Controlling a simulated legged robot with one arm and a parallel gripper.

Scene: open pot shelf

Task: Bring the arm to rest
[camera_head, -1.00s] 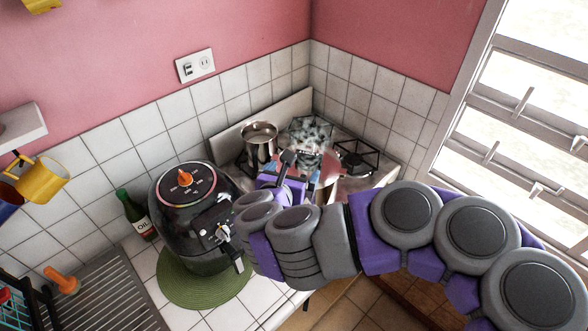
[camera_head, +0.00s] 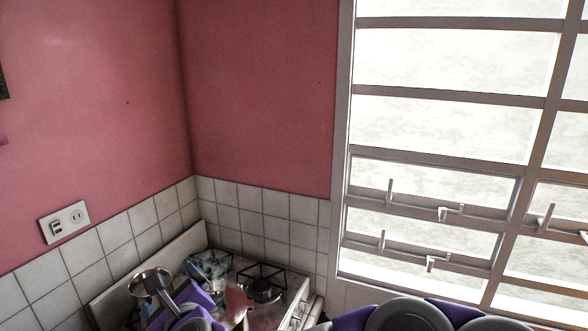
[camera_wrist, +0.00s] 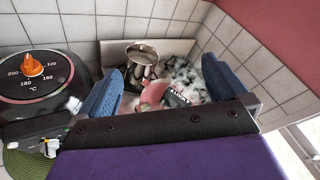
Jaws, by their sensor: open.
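My gripper (camera_wrist: 162,66) shows its two blue fingers spread wide apart in the wrist view, with nothing seen held between them. The stove and a metal pot show beyond the fingers. In the head view, my purple and grey arm (camera_head: 408,316) shows only along the bottom edge. A purple end part of the arm (camera_head: 193,296) is in front of the stove, and the fingers are not clear there. The metal pot (camera_head: 150,283) stands on the stove's left side. It also shows in the wrist view (camera_wrist: 142,54).
The stove (camera_head: 283,300) fills the tiled corner. A black air fryer (camera_wrist: 30,92) with an orange knob stands left of my gripper, partly on a green mat (camera_wrist: 25,163). A barred window (camera_head: 440,130) is on the right. A wall socket (camera_head: 64,222) is at left.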

